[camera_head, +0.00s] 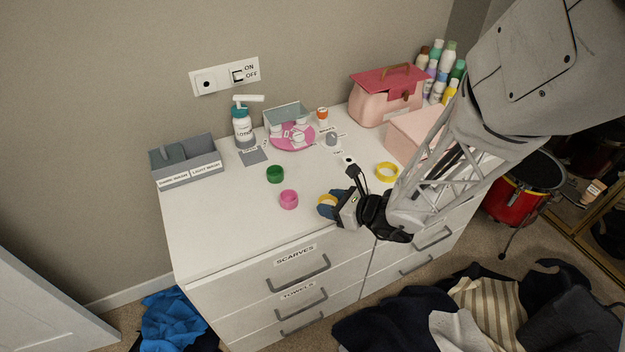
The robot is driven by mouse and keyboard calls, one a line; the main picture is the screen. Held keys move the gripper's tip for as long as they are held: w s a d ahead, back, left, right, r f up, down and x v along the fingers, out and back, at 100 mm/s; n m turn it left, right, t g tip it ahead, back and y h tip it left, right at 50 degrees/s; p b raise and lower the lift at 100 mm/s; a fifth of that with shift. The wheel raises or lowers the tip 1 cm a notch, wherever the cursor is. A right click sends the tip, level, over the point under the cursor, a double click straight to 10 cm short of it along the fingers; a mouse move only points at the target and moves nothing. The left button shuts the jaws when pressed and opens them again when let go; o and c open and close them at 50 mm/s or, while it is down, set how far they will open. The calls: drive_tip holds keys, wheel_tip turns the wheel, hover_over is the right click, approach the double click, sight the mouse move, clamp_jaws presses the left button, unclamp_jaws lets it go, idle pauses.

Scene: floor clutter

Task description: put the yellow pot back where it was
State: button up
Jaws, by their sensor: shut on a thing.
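My gripper (328,206) is low over the front of the white dresser top, near the front edge, and shut on a small yellow pot (327,200). Only part of this pot shows between the dark blue-grey fingers. I cannot tell whether it touches the dresser top. A pink pot (289,200) stands just left of my gripper, and a green pot (276,174) stands behind the pink one. A yellow ring-shaped item (387,172) lies to the right, beside my arm.
On the dresser top (215,235) are a grey two-part box (186,162), a pump bottle (242,125), a pink round tray (279,142), a pink case (386,97) and a pink box (416,135). Several bottles stand at the back right. The front left is clear. Clothes (420,318) lie on the floor.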

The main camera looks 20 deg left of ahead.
idle(0.4)
hover_over(315, 181)
drive_tip(key=shift+f, duration=0.75)
idle(0.3)
drive_tip(key=shift+f, duration=1.75)
drive_tip(key=shift+f, duration=0.15)
drive_tip(key=o, duration=1)
drive_tip(key=shift+c, duration=0.2)
